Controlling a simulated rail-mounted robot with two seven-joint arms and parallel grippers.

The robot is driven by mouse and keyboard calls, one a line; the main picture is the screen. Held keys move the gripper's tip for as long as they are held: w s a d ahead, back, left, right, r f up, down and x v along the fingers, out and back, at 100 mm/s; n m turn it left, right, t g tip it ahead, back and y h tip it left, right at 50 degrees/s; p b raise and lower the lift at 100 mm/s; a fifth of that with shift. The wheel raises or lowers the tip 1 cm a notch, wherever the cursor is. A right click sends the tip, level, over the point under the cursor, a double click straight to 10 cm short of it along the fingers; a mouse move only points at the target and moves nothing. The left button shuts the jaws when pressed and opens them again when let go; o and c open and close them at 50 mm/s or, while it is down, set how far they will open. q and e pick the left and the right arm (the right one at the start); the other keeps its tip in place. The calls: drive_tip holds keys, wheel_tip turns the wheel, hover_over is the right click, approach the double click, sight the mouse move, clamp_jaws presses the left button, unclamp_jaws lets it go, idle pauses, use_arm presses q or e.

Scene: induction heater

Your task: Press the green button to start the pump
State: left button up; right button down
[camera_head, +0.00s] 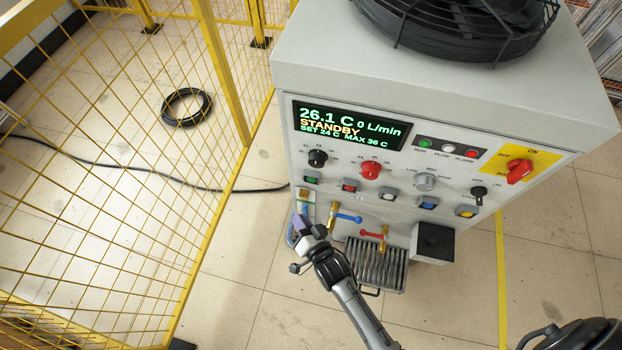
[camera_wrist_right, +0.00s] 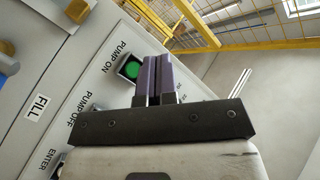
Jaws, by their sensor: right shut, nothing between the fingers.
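The green button (camera_head: 311,179) is the leftmost in the row of square buttons on the grey machine's front panel. In the right wrist view the green button (camera_wrist_right: 132,69) sits by the label PUMP ON. My right gripper (camera_head: 303,212) is in front of the panel, just below the green button. In the right wrist view my right gripper (camera_wrist_right: 162,62) has its purple fingers together and empty, close to the right of the button. Whether they touch the panel is unclear. The display (camera_head: 347,125) reads 26.1 C, 0 L/min, STANDBY. My left gripper is out of view.
A red-marked button (camera_head: 350,186) and other buttons continue the row, below knobs including a red one (camera_head: 370,170). Blue (camera_head: 346,217) and red (camera_head: 374,234) valve handles stick out near my right gripper. A yellow mesh fence (camera_head: 210,100) stands left, with open floor between.

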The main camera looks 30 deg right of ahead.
sight(312, 178)
drive_tip(key=w+d+b, duration=0.2)
drive_tip(key=w+d, duration=0.3)
drive_tip(key=w, duration=0.1)
drive_tip(key=shift+w+d, duration=0.3)
drive_tip(key=shift+w, duration=0.1)
idle(0.6)
idle(0.7)
idle(0.7)
drive_tip(key=shift+w+d, duration=0.15)
drive_tip(key=shift+w+d, duration=0.15)
drive_tip(key=shift+w, duration=0.05)
idle(0.3)
